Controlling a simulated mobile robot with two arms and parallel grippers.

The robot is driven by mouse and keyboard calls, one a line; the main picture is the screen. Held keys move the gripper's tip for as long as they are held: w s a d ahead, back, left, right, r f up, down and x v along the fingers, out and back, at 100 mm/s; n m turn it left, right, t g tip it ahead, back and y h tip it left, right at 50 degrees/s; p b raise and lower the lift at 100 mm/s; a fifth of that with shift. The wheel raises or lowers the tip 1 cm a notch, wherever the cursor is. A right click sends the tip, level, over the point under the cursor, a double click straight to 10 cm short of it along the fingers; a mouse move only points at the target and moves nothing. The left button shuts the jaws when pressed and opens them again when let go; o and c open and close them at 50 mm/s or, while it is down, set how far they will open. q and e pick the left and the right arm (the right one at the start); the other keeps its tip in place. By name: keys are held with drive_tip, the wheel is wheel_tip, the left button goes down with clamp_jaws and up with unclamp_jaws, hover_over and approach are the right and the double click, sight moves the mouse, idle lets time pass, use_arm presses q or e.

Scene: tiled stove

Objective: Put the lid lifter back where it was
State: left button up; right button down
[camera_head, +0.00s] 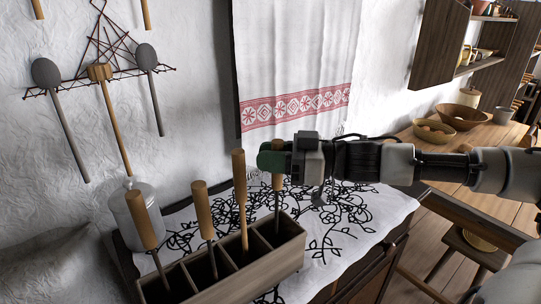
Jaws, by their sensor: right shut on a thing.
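My right gripper (274,158) is shut on the wooden handle of a tool, which I take to be the lid lifter (278,182). The tool hangs nearly upright. Its thin dark shaft runs down to the rightmost compartment of a wooden box (255,277); whether the tip rests on the bottom is hidden. Three other wooden-handled tools stand in the box's other compartments: a left one (144,219), a middle one (203,210) and a tall one (239,177) next to the held tool. My left gripper is not in view.
The box stands on a white cloth with black embroidery (345,218) over a cabinet. Spoons hang on a wall rack (90,80), and a towel (295,60) hangs behind. A table with bowls (460,117) is at right.

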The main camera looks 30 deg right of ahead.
drive_tip(key=shift+f, duration=0.3)
drive_tip(key=c, duration=0.9)
unclamp_jaws()
drive_tip(key=shift+s+r, duration=0.1)
drive_tip(key=shift+r, duration=0.05)
drive_tip(key=shift+p+v, duration=2.3)
drive_tip(key=shift+v, duration=3.05)
drive_tip(key=shift+d, duration=0.1)
drive_tip(key=b+v, duration=0.2)
drive_tip(key=v, duration=0.8)
drive_tip(key=shift+s+d, duration=0.2)
drive_tip(key=shift+d, duration=0.15)
